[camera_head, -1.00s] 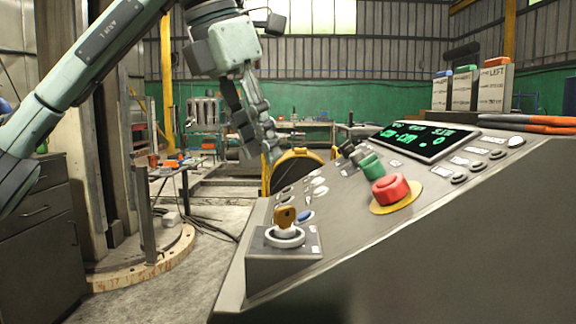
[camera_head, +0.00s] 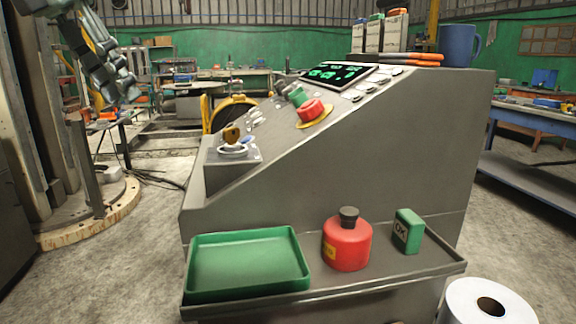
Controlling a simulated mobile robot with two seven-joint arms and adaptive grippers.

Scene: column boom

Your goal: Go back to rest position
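My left gripper (camera_head: 118,88) hangs at the upper left, pointing down and to the right. It is apart from the console (camera_head: 350,150) and to the left of it. Its fingers show small and edge-on, so I cannot tell whether they are open or shut. I see nothing held in it. My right gripper is not in view.
The console's front ledge (camera_head: 400,276) holds a green tray (camera_head: 247,290), a red canister (camera_head: 347,245) and a green box (camera_head: 408,231). A blue mug (camera_head: 459,45) stands on top. A white roll (camera_head: 487,303) is at lower right. A blue workbench (camera_head: 535,140) stands right. Floor is open left of the console.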

